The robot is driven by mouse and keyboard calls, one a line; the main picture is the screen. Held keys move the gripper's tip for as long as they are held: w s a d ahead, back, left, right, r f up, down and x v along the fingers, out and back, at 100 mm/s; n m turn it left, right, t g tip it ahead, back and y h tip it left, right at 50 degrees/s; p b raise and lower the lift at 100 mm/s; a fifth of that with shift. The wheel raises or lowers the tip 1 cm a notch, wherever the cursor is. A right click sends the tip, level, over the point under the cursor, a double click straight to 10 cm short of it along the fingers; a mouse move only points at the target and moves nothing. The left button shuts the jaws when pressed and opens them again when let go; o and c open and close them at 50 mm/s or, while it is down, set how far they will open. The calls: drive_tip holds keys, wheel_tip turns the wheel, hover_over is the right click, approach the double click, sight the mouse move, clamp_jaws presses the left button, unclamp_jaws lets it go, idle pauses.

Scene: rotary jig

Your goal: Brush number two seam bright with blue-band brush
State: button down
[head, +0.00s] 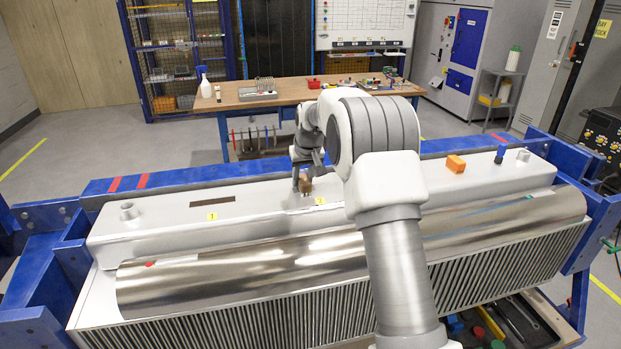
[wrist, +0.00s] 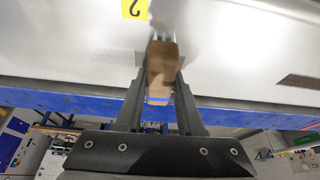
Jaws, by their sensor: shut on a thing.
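My gripper (head: 304,178) is shut on a brush with a wooden handle (wrist: 160,75). A blue band (wrist: 158,99) shows on the handle in the wrist view. The brush points down at the silver tank (head: 265,208), beside the yellow number two label (head: 320,201); this label also shows upside down in the wrist view (wrist: 134,8). The bristles are blurred, and I cannot tell whether they touch the metal. The number two seam is mostly hidden by the brush and gripper. A dark strip (head: 212,201) lies above the yellow number one label (head: 212,216).
An orange block (head: 456,163) and a blue object (head: 501,153) stand on the tank's right part. Pipe stubs (head: 129,211) rise near its ends. A blue frame (head: 62,232) surrounds the workpiece.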

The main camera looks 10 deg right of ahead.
sight(337, 185)
drive_tip(key=shift+a+f, duration=0.2)
drive_tip(key=shift+a, duration=1.45)
drive_tip(key=shift+d+r+p, duration=0.15)
drive_tip(key=shift+d, duration=2.25)
drive_tip(key=shift+d+r+p, duration=0.1)
drive_tip(key=shift+d+p, duration=0.05)
drive_tip(key=shift+d, duration=2.2)
drive_tip(key=shift+d+f, duration=0.2)
drive_tip(key=shift+d, duration=1.6)
drive_tip(key=shift+r+p, duration=2.2)
drive_tip(key=shift+r, duration=0.85)
wheel_tip(337, 185, up, 3)
drive_tip(key=shift+p, duration=0.9)
